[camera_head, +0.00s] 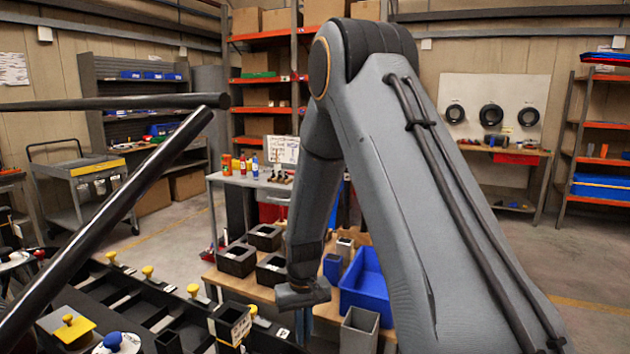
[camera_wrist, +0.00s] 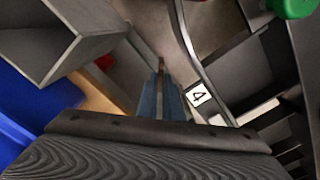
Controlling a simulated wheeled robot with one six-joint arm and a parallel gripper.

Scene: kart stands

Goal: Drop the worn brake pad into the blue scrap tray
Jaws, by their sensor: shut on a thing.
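The blue scrap tray (camera_head: 372,296) stands on the wooden bench, just right of my gripper and partly hidden by my arm. In the wrist view the tray (camera_wrist: 28,110) shows as a blue wall at the left edge. My gripper (camera_head: 304,328) points down at the bench's near edge, left of the tray and not over it. In the wrist view my gripper's (camera_wrist: 160,88) blue-grey fingers are shut on a thin thing. Only a narrow brownish edge of it, apparently the worn brake pad (camera_wrist: 161,65), shows between them; the rest is hidden.
A grey open box (camera_head: 360,328) stands close right of my gripper, in front of the tray. Several black bins (camera_head: 237,260) stand left on the bench. A dark rack (camera_head: 130,300) with yellow knobs runs along the near left. A label "4" (camera_wrist: 198,96) is beside my fingers.

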